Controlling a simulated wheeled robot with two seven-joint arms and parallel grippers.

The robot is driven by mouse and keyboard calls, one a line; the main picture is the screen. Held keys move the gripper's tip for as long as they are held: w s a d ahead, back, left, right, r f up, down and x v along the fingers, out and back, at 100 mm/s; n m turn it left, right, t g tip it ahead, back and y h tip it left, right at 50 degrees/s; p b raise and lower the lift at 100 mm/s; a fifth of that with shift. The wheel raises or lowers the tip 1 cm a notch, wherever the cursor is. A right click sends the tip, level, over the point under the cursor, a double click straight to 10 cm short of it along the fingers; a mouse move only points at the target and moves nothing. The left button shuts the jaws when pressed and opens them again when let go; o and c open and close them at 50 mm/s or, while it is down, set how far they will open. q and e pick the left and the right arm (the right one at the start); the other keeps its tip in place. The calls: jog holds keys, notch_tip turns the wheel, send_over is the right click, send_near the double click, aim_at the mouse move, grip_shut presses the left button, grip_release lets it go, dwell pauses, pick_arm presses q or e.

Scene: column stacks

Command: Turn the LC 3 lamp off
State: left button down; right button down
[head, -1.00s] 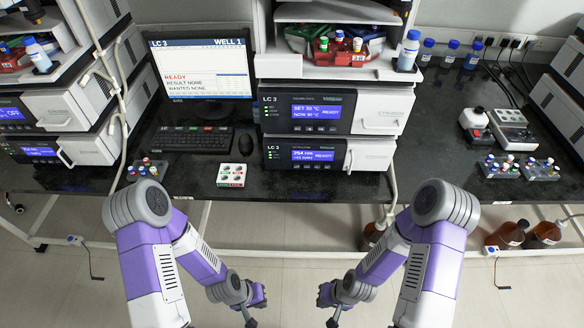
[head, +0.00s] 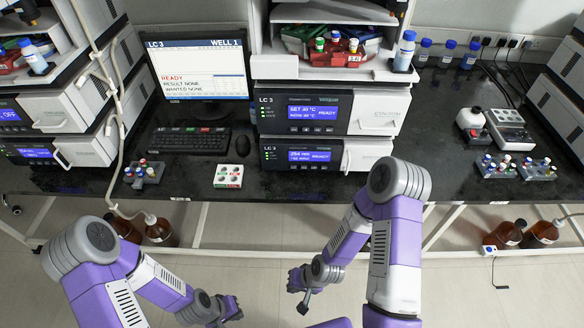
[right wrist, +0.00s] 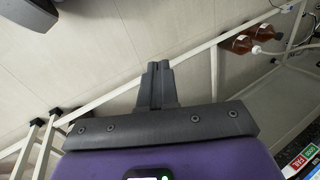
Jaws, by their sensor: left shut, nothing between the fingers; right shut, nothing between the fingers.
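The LC 3 stack stands at the middle of the bench. Its lower module (head: 278,154) is labelled LC 3 and has a lit blue display (head: 309,156) with a line that looks like 254 nm and the word READY. Small green lights show beside its label. The upper LC 3 module (head: 274,113) shows set and now temperatures and READY. My left gripper (head: 238,316) is at the bottom of the head view, low in front of the bench. My right gripper (head: 304,302) is also low, right of it, and shows shut and empty in the right wrist view (right wrist: 158,70).
A monitor (head: 198,68) reads LC 3, WELL 1, READY, with a keyboard (head: 188,140) before it. A white pad with round buttons (head: 228,176) and a vial rack (head: 145,173) lie near the front edge. Brown bottles (head: 161,231) stand below the bench.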

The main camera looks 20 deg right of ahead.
aim_at(294, 167)
jog(key=w+d+r+m+t, duration=0.2)
jog(key=w+r+m+t, duration=0.3)
jog(key=w+r, duration=0.4)
jog(key=w+d+r+m+t, duration=0.3)
jog(key=w+r+m+t, duration=0.2)
jog(key=w+r+m, duration=0.2)
jog(key=w+r, duration=0.2)
jog(key=w, duration=0.1)
jog(key=shift+w+d+m+y+p, duration=0.3)
jog(key=shift+p, duration=0.1)
jog(key=shift+r, duration=0.1)
jog(key=shift+w+d+b, duration=0.1)
jog(key=shift+w+d, duration=0.3)
jog(key=shift+w, duration=1)
jog(key=shift+w+d+b, duration=0.1)
jog(key=shift+w+d, duration=0.35)
jog(key=shift+w, duration=1)
jog(key=shift+w+d+b, duration=0.1)
jog(key=shift+w+d, duration=0.3)
jog(key=shift+w, duration=1)
jog(key=shift+w, duration=0.1)
jog(key=shift+w+d, duration=0.1)
jog(key=shift+w, duration=0.2)
